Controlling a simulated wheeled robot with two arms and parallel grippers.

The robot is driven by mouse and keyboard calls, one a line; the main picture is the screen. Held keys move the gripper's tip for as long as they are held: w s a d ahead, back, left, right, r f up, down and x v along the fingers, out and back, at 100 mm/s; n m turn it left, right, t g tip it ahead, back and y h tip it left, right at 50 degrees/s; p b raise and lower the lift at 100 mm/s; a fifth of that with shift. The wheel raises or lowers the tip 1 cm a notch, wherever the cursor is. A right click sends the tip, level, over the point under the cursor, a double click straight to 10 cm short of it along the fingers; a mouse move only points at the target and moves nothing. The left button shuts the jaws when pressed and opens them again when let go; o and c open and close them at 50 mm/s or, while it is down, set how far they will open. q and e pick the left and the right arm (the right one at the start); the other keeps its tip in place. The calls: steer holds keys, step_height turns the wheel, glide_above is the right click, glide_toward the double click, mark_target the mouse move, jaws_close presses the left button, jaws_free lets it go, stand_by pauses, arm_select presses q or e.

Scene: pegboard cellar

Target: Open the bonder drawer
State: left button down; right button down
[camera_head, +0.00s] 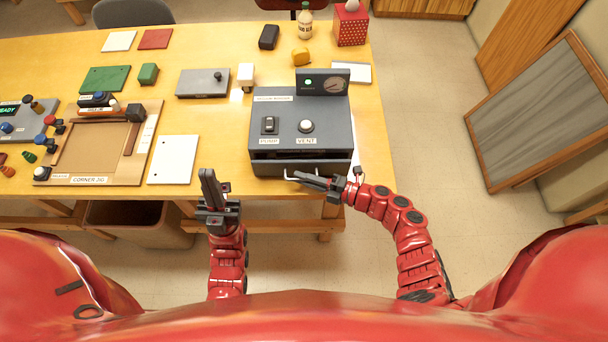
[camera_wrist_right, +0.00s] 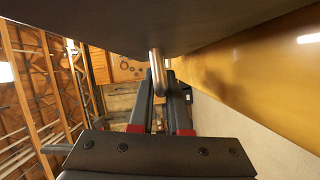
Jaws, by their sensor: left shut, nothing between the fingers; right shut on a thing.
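The bonder (camera_head: 330,106) is a dark grey box at the table's front right, with a pump switch, a vent button and a gauge on top. Its drawer front (camera_head: 262,168) faces me at the bottom, below a dark slot. From this steep angle I cannot tell whether the drawer stands slightly out. My right gripper (camera_head: 300,178) is shut on the drawer's metal handle. In the right wrist view the handle (camera_wrist_right: 157,72) sits between the fingertips, under the dark drawer front. My left gripper (camera_head: 207,174) is shut and empty, left of the bonder at the table's front edge.
A white sheet (camera_head: 173,160) and a corner jig (camera_head: 88,180) lie left of the bonder. A grey flat box (camera_head: 203,83) and a white-topped item (camera_head: 245,75) stand behind. A bin (camera_head: 140,222) is under the table.

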steer(key=s+b, duration=0.5)
steer(key=s, duration=1.1)
steer(key=shift+f, duration=0.1)
steer(key=c, duration=0.9)
jaws_free()
steer(key=b+v, duration=0.1)
steer(key=v, duration=1.6)
steer(key=shift+d+b, duration=0.25)
steer(key=shift+b, duration=0.05)
